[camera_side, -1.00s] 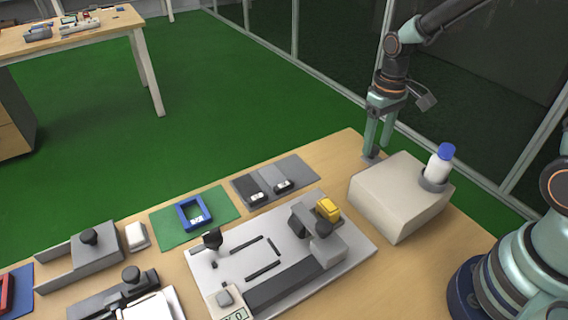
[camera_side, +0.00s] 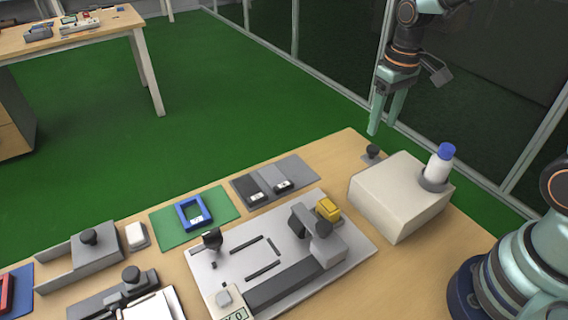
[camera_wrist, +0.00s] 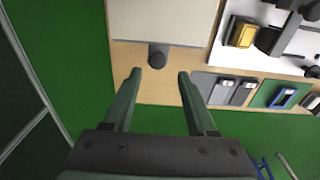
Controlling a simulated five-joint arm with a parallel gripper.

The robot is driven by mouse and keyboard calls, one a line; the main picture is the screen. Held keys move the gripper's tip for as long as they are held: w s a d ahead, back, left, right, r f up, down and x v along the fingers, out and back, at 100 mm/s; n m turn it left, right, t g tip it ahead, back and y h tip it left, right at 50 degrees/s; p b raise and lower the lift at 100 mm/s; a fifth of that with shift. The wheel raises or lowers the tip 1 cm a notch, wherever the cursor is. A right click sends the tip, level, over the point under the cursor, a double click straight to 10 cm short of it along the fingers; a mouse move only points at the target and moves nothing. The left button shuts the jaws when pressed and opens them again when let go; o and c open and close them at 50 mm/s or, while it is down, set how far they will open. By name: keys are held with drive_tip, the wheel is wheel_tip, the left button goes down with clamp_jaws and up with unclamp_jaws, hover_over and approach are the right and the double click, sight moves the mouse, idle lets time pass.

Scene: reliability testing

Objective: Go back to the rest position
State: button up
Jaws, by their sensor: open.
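My gripper (camera_side: 383,116) hangs fingers down above the far corner of the wooden table (camera_side: 343,150) in the side view. It is open and empty. In the wrist view my gripper (camera_wrist: 160,76) shows its two fingers spread apart, with nothing between them. A small black knob (camera_side: 372,152) stands on the table below the fingertips. It also shows in the wrist view as a dark knob (camera_wrist: 158,57), just beyond the gap between the fingertips. The gripper and the knob are apart.
A beige box (camera_side: 398,195) with a blue-capped white bottle (camera_side: 438,166) stands right of the knob. A grey fixture plate (camera_side: 358,246) with a yellow block (camera_side: 328,208), a blue frame (camera_side: 181,216) on a green mat, and a grey mat (camera_side: 306,168) lie leftward. Glass panels stand behind.

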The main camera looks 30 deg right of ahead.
drive_tip(key=s+a+r+t, duration=0.2)
drive_tip(key=s+r+t, duration=0.3)
drive_tip(key=s+r, duration=0.3)
drive_tip(key=shift+a+r, duration=0.3)
drive_tip(key=shift+r, duration=0.4)
idle(0.3)
